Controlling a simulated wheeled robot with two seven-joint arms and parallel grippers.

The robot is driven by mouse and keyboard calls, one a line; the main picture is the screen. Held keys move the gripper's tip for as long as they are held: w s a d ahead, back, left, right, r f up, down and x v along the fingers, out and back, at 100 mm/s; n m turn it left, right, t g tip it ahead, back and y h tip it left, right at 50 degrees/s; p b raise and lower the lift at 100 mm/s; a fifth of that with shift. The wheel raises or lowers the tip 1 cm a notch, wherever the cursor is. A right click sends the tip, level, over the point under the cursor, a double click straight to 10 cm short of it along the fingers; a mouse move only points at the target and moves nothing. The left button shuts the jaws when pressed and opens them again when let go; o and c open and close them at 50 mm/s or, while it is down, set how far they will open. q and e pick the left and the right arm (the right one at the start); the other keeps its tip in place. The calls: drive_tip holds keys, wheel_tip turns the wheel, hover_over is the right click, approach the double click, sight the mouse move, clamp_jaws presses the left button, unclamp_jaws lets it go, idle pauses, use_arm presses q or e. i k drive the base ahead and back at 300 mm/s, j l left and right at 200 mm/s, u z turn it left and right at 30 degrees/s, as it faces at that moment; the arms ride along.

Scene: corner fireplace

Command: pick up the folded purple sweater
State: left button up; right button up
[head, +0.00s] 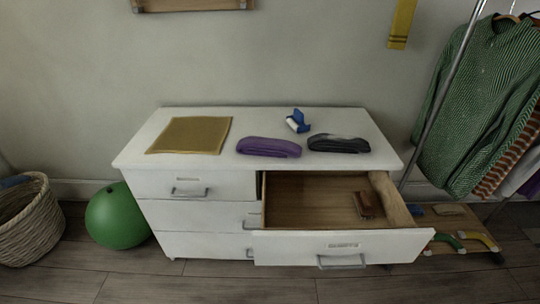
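The folded purple sweater (268,147) lies flat on top of the white dresser (174,120), near the middle of its front edge. Nothing covers it. A folded dark grey garment (338,144) lies to its right, with a small gap between them. Neither of my grippers shows in the head view.
A mustard cloth (190,135) and a blue-and-white item (298,121) also lie on the dresser. The top right drawer (345,249) is pulled out, with a brown item (367,204) inside. A green ball (118,215) and wicker basket (32,225) stand left; a clothes rack (447,95) stands right.

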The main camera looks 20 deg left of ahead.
sight(258, 146)
drive_tip(key=i+j+z, duration=0.25)
drive_tip(key=i+j, duration=0.45)
drive_tip(key=j, duration=0.1)
